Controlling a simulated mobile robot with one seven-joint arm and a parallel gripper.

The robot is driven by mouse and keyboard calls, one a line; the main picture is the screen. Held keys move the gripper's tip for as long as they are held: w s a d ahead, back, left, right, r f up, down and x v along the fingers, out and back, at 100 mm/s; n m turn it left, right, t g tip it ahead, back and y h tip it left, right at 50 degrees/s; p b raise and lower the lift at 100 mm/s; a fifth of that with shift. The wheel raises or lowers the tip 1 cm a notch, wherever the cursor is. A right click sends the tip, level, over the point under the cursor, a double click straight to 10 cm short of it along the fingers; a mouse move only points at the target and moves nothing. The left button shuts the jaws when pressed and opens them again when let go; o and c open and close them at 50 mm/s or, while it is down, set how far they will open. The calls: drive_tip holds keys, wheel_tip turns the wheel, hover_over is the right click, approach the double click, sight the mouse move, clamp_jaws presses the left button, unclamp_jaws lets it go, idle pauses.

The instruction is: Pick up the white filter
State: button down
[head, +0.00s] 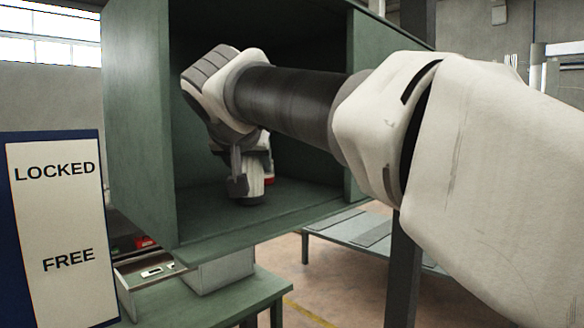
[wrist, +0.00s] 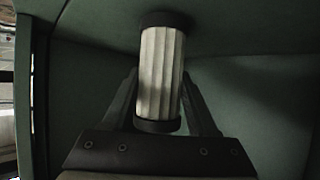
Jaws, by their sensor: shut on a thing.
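The white filter (wrist: 161,72) is a pleated white cylinder with dark end caps. In the head view the filter (head: 254,184) stands inside the green cabinet (head: 140,120), partly hidden by my gripper. My gripper (wrist: 160,100) has one finger on each side of the filter and is shut on it in the wrist view. In the head view my gripper (head: 244,182) is low in the cabinet. The filter's dark end appears at or close to the cabinet floor; I cannot tell whether it touches.
The cabinet's side walls and top enclose my arm. A sign reading LOCKED and FREE (head: 60,215) stands at the left. A low table (head: 340,232) is at the right, with a green bench (head: 215,300) below the cabinet.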

wheel_tip(320, 180, up, 9)
drive_tip(key=shift+f+p, duration=0.15)
drive_tip(key=shift+p, duration=0.8)
drive_tip(key=shift+r, duration=0.4)
